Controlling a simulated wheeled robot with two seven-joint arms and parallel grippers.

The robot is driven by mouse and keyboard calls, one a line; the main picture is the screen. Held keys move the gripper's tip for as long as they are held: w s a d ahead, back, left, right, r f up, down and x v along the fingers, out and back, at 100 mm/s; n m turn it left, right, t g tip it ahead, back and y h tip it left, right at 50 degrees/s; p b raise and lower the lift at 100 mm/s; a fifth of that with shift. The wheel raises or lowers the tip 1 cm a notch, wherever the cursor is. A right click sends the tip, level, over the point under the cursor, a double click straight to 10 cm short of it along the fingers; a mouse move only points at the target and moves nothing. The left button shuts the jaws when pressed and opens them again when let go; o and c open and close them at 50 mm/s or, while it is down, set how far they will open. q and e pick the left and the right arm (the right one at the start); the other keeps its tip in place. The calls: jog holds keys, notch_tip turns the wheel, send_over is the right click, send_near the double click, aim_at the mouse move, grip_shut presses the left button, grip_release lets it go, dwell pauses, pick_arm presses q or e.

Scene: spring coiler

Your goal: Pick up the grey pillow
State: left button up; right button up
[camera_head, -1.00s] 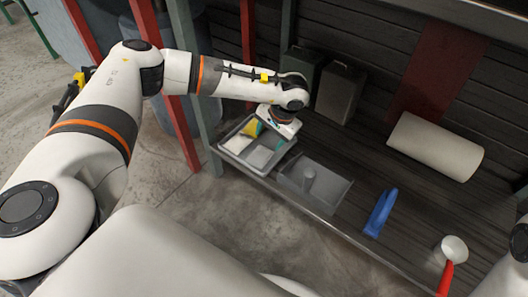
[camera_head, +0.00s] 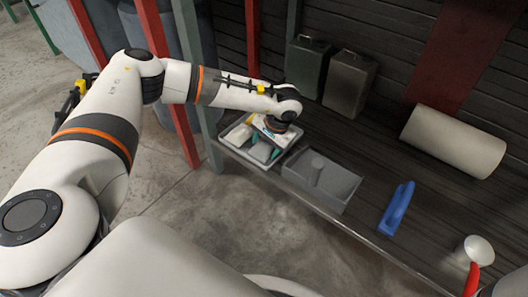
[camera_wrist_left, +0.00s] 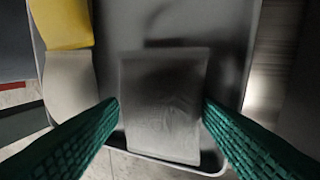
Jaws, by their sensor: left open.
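The grey pillow (camera_wrist_left: 163,115), a flat, pale grey, square pad, lies in a grey tray (camera_wrist_left: 243,75) in the left wrist view. In the head view the pillow (camera_head: 262,152) is partly hidden under my wrist. My left gripper (camera_wrist_left: 161,104) is open, with one green finger on each side of the pillow and a small gap visible at the left. Whether the fingers touch it is unclear. In the head view the left gripper (camera_head: 263,139) is down at the tray.
A whitish pad (camera_wrist_left: 70,85) and a yellow piece (camera_wrist_left: 62,22) lie left of the pillow. A second grey tray (camera_head: 338,187) with a cylinder stands beside the first.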

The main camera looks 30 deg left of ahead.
pick_arm(q)
jog(key=shift+r, duration=0.1)
jog(key=c, duration=0.6)
